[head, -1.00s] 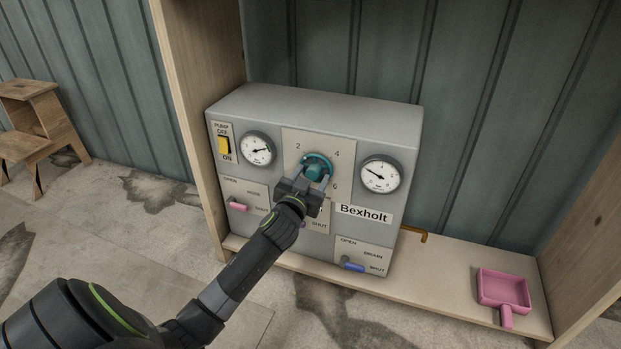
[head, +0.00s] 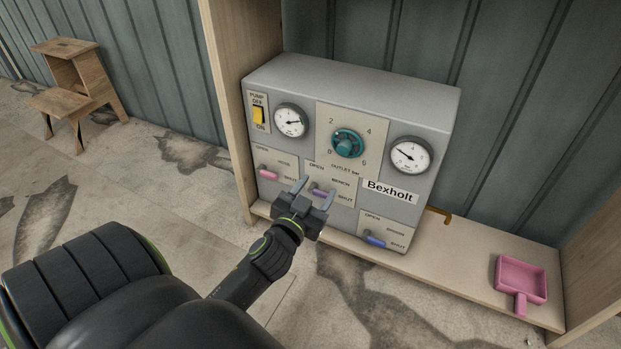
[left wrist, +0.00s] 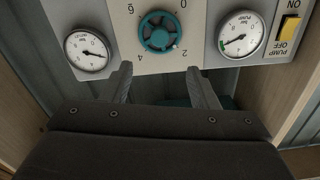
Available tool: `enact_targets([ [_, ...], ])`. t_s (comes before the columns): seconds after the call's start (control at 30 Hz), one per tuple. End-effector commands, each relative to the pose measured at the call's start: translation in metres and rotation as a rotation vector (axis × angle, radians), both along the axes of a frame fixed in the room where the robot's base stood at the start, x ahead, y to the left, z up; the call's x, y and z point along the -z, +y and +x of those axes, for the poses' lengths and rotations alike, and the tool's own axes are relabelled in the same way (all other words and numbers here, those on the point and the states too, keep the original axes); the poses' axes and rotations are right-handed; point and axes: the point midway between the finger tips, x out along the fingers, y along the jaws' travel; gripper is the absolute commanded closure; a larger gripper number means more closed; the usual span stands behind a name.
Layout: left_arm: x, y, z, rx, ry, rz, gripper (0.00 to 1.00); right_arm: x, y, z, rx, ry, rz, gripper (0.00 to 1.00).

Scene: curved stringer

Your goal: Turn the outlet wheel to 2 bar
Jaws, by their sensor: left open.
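The teal outlet wheel (head: 348,143) sits on the upper middle of the grey Bexholt panel (head: 350,84), inside a scale marked 0, 2, 4 and 6. I cannot read clearly where the wheel points. It also shows upside down at the top of the left wrist view (left wrist: 158,32). My left gripper (head: 316,188) is open and empty, below the wheel and apart from it, in front of the bench valve lever. Its two fingers (left wrist: 158,68) stand apart in the left wrist view. My right gripper is not in view.
Gauges flank the wheel at left (head: 291,121) and right (head: 410,156). A yellow pump switch (head: 258,115), a pink hose lever (head: 268,173) and a blue drain lever (head: 375,240) are on the panel. A pink dustpan (head: 521,280) lies on the shelf at right.

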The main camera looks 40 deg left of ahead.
Motion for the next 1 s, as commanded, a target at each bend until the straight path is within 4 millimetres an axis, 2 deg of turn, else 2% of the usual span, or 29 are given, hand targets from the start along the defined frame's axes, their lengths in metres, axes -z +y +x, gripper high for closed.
enact_targets([
  [0.1,0.0,-0.003,-0.014,0.0,0.001,-0.001,0.46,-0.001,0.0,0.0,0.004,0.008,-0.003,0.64],
  [0.27,0.0,-0.005,-0.022,0.0,0.0,-0.001,0.46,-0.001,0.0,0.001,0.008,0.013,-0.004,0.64],
  [0.87,-0.001,-0.006,-0.023,0.004,-0.003,0.001,0.46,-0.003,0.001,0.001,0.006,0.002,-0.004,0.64],
  [1.0,-0.018,-0.022,-0.024,0.065,-0.067,0.004,0.46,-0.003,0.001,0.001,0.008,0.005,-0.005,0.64],
])
